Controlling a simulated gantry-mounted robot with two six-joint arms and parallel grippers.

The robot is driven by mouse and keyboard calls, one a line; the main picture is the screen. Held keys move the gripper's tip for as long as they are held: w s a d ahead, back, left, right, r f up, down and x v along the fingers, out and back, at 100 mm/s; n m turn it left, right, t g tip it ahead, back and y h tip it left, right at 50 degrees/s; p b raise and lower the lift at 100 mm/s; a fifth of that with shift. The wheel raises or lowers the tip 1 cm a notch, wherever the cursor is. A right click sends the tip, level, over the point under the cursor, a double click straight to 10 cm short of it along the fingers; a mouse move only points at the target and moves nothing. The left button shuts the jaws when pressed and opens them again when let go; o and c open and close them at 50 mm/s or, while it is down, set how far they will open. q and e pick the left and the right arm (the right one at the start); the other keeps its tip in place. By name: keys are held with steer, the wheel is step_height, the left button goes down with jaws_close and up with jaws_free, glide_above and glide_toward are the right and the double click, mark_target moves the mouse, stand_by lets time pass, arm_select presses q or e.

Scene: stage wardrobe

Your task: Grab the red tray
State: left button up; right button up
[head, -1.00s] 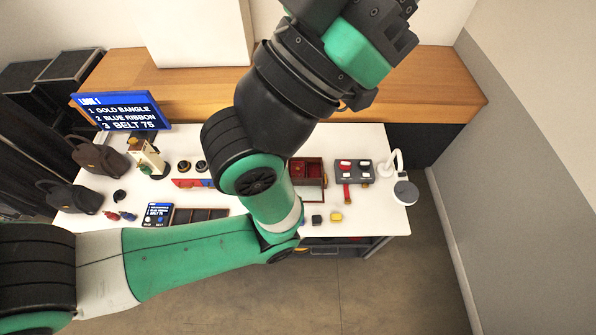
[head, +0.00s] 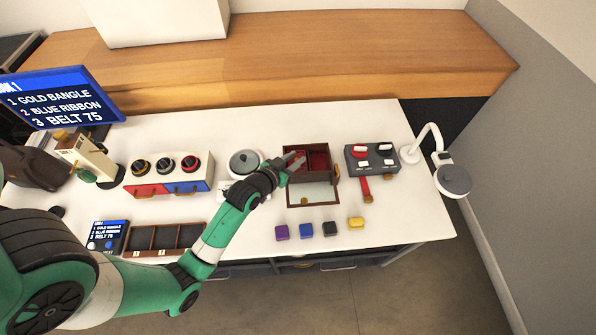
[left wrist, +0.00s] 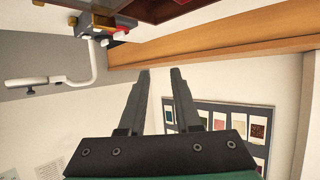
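A brown wooden box (head: 334,172) stands on the white table right of centre in the head view. The red tray (head: 318,160), a red-lined compartment insert, sits in its back part. My left gripper (head: 297,160) is over the box's back left part, partly hiding the tray; I cannot tell whether it touches. In the left wrist view, the gripper (left wrist: 159,75) has its two fingers apart with nothing between them. A dark red and brown part of the box (left wrist: 165,10) shows at that view's top edge. My right gripper is not in view.
A grey switch box (head: 372,158) and a white lamp (head: 455,180) stand right of the box. Small coloured blocks (head: 306,229) line the front. A pot on a scale (head: 244,163) and a drawer unit (head: 168,175) stand left. A screen (head: 60,98) is far left.

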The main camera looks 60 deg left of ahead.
mark_target(300, 153)
arm_select(q)
steer(key=s+a+f+n+g+b, duration=0.1)
steer(key=s+f+b, duration=0.1)
steer(key=s+f, duration=0.5)
steer(key=b+x, duration=0.1)
steer(key=x, duration=0.3)
steer(key=b+x, duration=0.1)
steer(key=x, duration=0.2)
steer(key=shift+w+f, duration=0.25)
steer(key=shift+w, duration=0.15)
steer(key=shift+w+a, duration=0.2)
steer(key=shift+w, duration=0.1)
steer(key=shift+w+f+b, duration=0.1)
steer(key=shift+f+b, duration=0.1)
steer(key=shift+b, duration=0.1)
steer(key=b+x, duration=0.2)
steer(key=x, duration=0.3)
steer(key=shift+a+f+b, duration=0.1)
steer(key=shift+a+b, duration=0.1)
steer(key=shift+b, duration=0.15)
steer(key=shift+w, duration=0.1)
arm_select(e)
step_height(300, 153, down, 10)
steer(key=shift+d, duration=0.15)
arm_select(q)
steer(key=shift+c, duration=0.2)
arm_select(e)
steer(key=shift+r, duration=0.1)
arm_select(q)
jaws_close()
